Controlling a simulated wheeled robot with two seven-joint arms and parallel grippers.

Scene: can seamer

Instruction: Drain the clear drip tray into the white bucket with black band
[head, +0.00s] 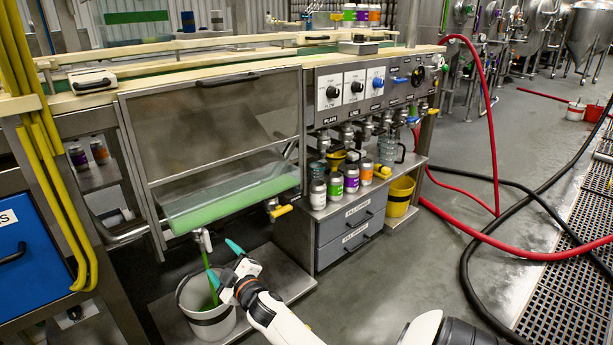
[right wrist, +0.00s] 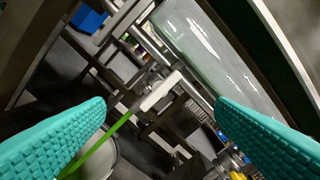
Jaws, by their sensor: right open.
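The clear drip tray (head: 240,203) sits under the clear guard and holds green liquid. A drain valve (head: 203,238) with a pale handle hangs below its front edge. A green stream (head: 210,275) runs from the valve into the white bucket with black band (head: 193,297), which stands on a low metal shelf. My right gripper (head: 227,263) is open and empty, just right of the stream and above the bucket. In the right wrist view, the white valve handle (right wrist: 160,91) lies beyond the gap between the teal fingers, apparently untouched. My left gripper is out of view.
A second valve with a yellow handle (head: 281,210) is right of the drain valve. Several cans (head: 335,185) stand on the counter above grey drawers (head: 350,227). A yellow bucket (head: 399,195) is farther right. Red and black hoses cross the floor at right.

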